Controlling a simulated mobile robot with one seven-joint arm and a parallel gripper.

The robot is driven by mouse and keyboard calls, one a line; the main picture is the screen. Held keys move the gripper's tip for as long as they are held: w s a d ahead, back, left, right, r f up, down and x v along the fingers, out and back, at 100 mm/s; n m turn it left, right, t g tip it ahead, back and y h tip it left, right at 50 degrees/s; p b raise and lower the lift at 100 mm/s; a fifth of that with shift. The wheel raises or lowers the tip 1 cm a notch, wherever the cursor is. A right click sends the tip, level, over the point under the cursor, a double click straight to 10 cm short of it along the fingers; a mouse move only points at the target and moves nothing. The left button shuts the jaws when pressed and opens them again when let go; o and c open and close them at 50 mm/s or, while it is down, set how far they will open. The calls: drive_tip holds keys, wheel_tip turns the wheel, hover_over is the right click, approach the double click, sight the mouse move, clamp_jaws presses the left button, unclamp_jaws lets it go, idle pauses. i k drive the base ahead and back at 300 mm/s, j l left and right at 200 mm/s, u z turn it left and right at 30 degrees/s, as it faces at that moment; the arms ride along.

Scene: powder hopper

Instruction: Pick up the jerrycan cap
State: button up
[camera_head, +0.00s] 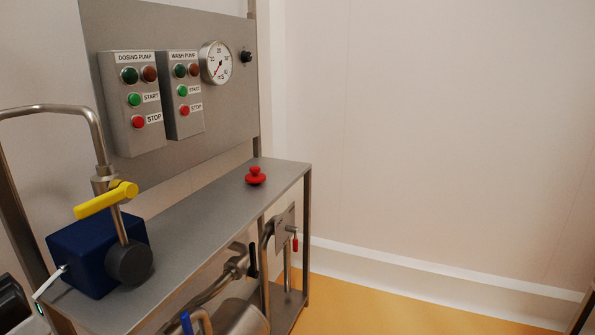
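A small red cap with a round knob on top (255,177) sits upright on the grey metal shelf (205,215), near its back right part. It is the only loose cap-like thing in view, and I take it as the jerrycan cap. Nothing touches it or covers it. No jerrycan can be made out. My gripper is not in view.
A dark blue box (85,262), a steel pipe with a yellow lever (106,199) and a dark round knob (130,264) stand at the shelf's left. Pump control boxes (133,103) and a gauge (216,63) are behind. Pipework is below. The shelf around the cap is clear.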

sight(255, 177)
drive_tip(key=i+l, duration=0.15)
drive_tip(key=i, duration=0.4)
drive_tip(key=i+l+z, duration=0.1)
drive_tip(key=i, duration=0.45)
drive_tip(key=i+l+u, duration=0.1)
drive_tip(key=i+u, duration=0.2)
drive_tip(key=i, duration=0.15)
drive_tip(key=i+l+u, duration=0.3)
drive_tip(key=i+j, duration=0.2)
drive_tip(key=i, duration=0.25)
